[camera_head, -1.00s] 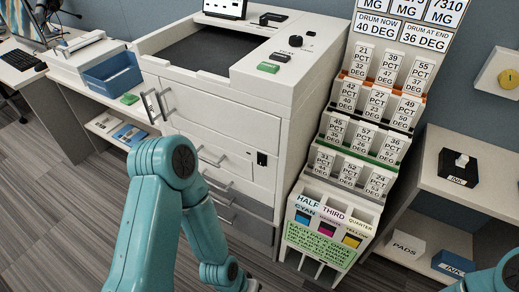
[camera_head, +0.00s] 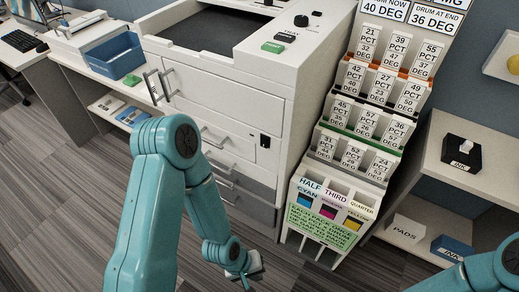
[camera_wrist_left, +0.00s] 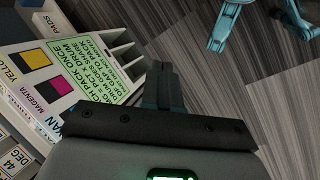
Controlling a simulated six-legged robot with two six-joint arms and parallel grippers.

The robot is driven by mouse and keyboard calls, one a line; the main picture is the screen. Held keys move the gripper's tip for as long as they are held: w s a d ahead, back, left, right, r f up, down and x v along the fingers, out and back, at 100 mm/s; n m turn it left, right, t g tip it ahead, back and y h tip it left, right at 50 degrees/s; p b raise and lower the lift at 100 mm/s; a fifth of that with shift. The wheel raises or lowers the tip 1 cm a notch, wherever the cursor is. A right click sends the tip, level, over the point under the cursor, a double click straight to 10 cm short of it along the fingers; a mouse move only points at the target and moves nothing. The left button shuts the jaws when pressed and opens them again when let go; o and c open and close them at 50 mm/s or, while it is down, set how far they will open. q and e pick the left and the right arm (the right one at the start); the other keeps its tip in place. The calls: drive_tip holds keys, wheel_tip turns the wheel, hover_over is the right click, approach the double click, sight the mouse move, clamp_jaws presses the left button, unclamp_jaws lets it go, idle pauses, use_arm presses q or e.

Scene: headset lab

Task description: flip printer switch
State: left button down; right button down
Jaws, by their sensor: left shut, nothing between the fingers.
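The printer (camera_head: 228,90) is a large white cabinet with grey drawers in the middle of the head view. A small black switch (camera_head: 265,141) sits on a plate on its front, near the right edge. My left gripper (camera_head: 248,279) is low in front of the printer, below the switch and apart from it. In the left wrist view its fingers (camera_wrist_left: 163,80) are together with nothing between them. My right arm shows at the lower right edge of the head view; its gripper is out of frame there.
A card rack (camera_head: 372,110) with a green label panel stands right of the printer. A shelf unit (camera_head: 455,170) with ink and pads boxes is farther right. A blue tray (camera_head: 113,58) is on the left desk. Drawer handles stick out from the printer front. The floor in front is clear.

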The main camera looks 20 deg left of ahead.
use_arm(q)
drive_tip(key=w+a+r+n+t+b, duration=0.35)
drive_tip(key=w+b, duration=0.25)
drive_tip(key=w, duration=0.2)
drive_tip(key=w+a+r+n+t+b, duration=0.3)
drive_tip(key=w+r+n+t+b, duration=0.2)
drive_tip(key=w, duration=0.2)
drive_tip(key=a+r+n+t+y+b, duration=0.1)
drive_tip(key=a+r+t+y+b, duration=0.1)
drive_tip(key=a+r+t+b, duration=0.4)
wheel_tip(320, 180, up, 4)
drive_tip(key=a+b, duration=0.1)
drive_tip(key=b, duration=0.5)
drive_tip(key=shift+w, duration=0.15)
drive_tip(key=shift+t, duration=0.25)
drive_tip(key=p, duration=0.4)
approach(264, 146)
drive_tip(key=w, duration=0.3)
drive_tip(key=w+f, duration=0.1)
drive_tip(key=w, duration=0.1)
drive_tip(key=shift+w+d, duration=0.25)
drive_tip(key=shift+d, duration=0.05)
drive_tip(key=shift+w+d, duration=0.1)
drive_tip(key=shift+w, duration=0.5)
